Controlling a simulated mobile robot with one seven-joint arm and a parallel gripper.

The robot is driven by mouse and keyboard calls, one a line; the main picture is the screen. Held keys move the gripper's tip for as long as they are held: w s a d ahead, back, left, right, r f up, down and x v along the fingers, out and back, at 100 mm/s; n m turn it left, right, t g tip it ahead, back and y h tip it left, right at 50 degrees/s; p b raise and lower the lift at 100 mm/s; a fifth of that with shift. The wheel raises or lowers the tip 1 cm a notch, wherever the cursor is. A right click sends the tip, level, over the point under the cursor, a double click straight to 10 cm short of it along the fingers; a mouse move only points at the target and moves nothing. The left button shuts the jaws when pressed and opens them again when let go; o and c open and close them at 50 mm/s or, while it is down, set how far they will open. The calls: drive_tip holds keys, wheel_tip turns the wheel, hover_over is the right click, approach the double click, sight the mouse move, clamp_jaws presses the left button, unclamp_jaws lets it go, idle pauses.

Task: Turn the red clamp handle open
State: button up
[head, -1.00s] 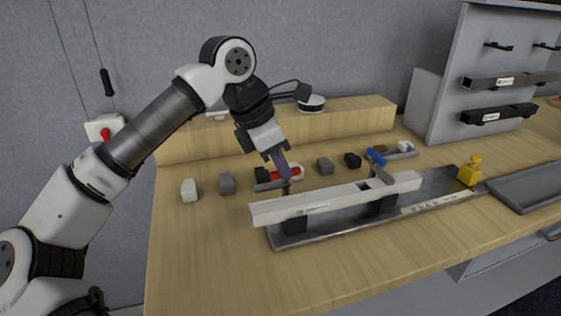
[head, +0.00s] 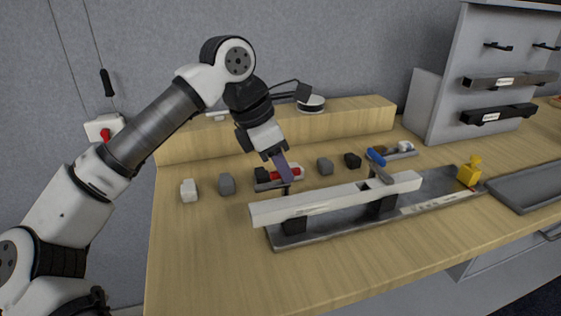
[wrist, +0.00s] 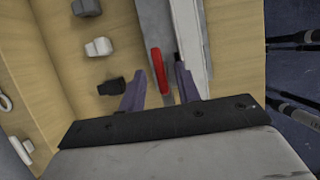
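The red clamp handle (head: 291,173) shows in the head view near the left end of the long pale bar, partly hidden by my finger. In the wrist view the red handle (wrist: 158,68) is a slim curved lever lying between my two fingers. My gripper (head: 287,179) points down at the handle, and in the wrist view its purple fingers (wrist: 160,86) stand apart, one on each side. Gaps seem to show beside the handle; contact is not clear. A blue handle (head: 375,157) is farther along the bar to the right.
The pale bar (head: 335,198) lies on dark supports over a metal base plate (head: 345,231). Small blocks, including a grey one (head: 226,184), stand behind and to the left. A yellow piece (head: 469,171) and a grey tray (head: 525,187) are at right. The table front is clear.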

drive_tip(key=shift+r, duration=0.1)
drive_tip(key=v, duration=1.3)
drive_tip(key=shift+r, duration=0.3)
